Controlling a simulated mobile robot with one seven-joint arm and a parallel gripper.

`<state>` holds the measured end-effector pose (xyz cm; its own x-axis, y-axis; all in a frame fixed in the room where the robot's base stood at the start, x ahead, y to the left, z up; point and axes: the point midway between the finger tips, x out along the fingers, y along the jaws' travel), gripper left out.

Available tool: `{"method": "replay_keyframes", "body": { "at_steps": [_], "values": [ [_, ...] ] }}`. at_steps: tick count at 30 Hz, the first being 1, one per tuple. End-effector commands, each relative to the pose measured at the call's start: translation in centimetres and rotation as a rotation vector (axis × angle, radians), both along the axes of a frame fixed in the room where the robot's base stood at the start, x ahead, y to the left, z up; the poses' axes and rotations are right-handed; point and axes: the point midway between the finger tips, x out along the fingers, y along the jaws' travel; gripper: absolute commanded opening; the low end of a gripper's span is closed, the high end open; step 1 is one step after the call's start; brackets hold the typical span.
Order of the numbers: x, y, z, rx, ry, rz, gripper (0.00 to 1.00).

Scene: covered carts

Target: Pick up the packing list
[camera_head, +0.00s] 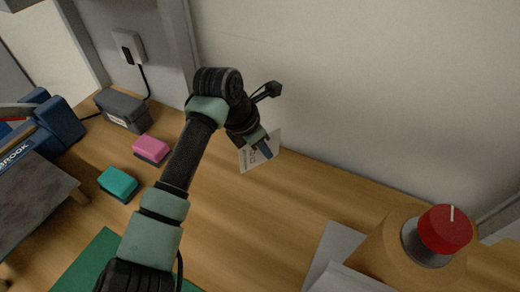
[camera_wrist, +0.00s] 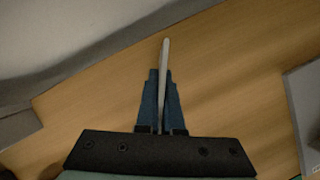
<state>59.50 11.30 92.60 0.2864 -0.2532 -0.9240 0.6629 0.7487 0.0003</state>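The packing list, a small white sheet with faint print (camera_head: 246,158), stands near the wall at the back of the wooden table in the head view. My gripper (camera_head: 265,150) is at the sheet, with a blue finger across its front. In the wrist view the sheet shows edge-on as a thin pale strip (camera_wrist: 166,52) between the two blue fingers of my gripper (camera_wrist: 161,95), which are closed on it. The fingers hide part of the sheet. I cannot tell whether its lower edge touches the table.
A pink-topped block (camera_head: 152,147), a teal-topped block (camera_head: 118,182) and a dark grey box (camera_head: 122,108) are left of my arm. The wall stands close behind my gripper.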

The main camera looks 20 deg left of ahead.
Motion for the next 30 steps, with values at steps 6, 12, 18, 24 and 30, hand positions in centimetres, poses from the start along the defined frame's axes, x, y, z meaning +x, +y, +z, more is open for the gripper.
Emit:
{"method": "replay_keyframes", "body": {
  "at_steps": [6,12,18,24,30],
  "values": [
    [0.0,0.0,0.1,-0.001,-0.001,0.000,0.00],
    [0.1,0.1,2.4,0.003,-0.006,-0.002,0.00],
    [0.1,0.1,6.7,0.004,-0.005,-0.001,0.00],
    [0.1,0.1,9.7,0.002,-0.002,0.000,0.00],
    [0.0,0.0,10.6,0.000,0.000,0.001,0.00]
  ]
}}
